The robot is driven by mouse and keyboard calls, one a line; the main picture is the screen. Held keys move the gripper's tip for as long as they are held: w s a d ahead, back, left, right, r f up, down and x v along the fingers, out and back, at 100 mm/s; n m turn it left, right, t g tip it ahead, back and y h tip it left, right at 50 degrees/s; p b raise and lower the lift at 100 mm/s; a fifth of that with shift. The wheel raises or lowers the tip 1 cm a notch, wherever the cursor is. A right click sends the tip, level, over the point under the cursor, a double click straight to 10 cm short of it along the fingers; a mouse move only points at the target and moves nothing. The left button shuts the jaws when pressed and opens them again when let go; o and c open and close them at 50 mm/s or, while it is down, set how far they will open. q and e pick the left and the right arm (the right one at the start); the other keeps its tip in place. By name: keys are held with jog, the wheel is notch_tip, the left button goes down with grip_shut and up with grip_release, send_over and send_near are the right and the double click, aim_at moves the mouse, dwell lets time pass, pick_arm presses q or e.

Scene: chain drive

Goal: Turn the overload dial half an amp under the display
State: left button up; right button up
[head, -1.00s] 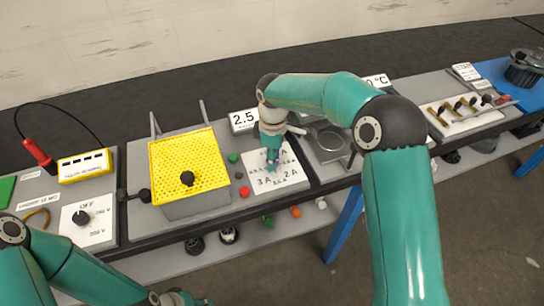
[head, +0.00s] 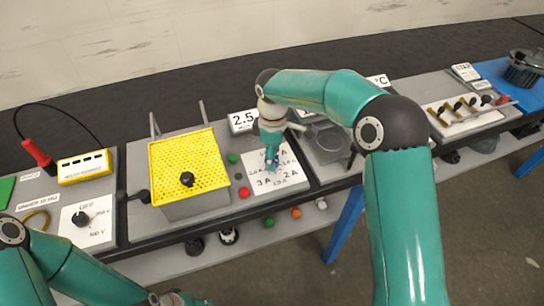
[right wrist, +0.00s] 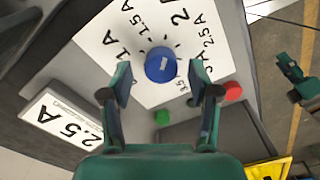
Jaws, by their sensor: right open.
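The overload dial (right wrist: 160,65) is a round blue knob with a short white mark, on a white panel (right wrist: 110,22) printed with amp values around it. Which printed value the mark points to is not clear. The display (head: 243,121) reads 2.5; in the right wrist view the display (right wrist: 58,120) reads 2.5 A. My right gripper (right wrist: 163,84) is open and empty, its two fingers on either side of the dial in that view, with gaps showing. In the head view my right gripper (head: 271,153) is over the panel and hides most of the dial. My left gripper (head: 178,299) is partly cut off at the bottom edge.
A green button (head: 232,158) and a red button (head: 244,192) sit left of the panel. A yellow perforated guard (head: 187,160) stands beside them. A grey station with a round plate (head: 330,142) lies to the right.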

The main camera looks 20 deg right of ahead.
notch_tip(320, 180, up, 11)
dwell(0.3)
jog(key=shift+f, duration=0.15)
dwell(0.3)
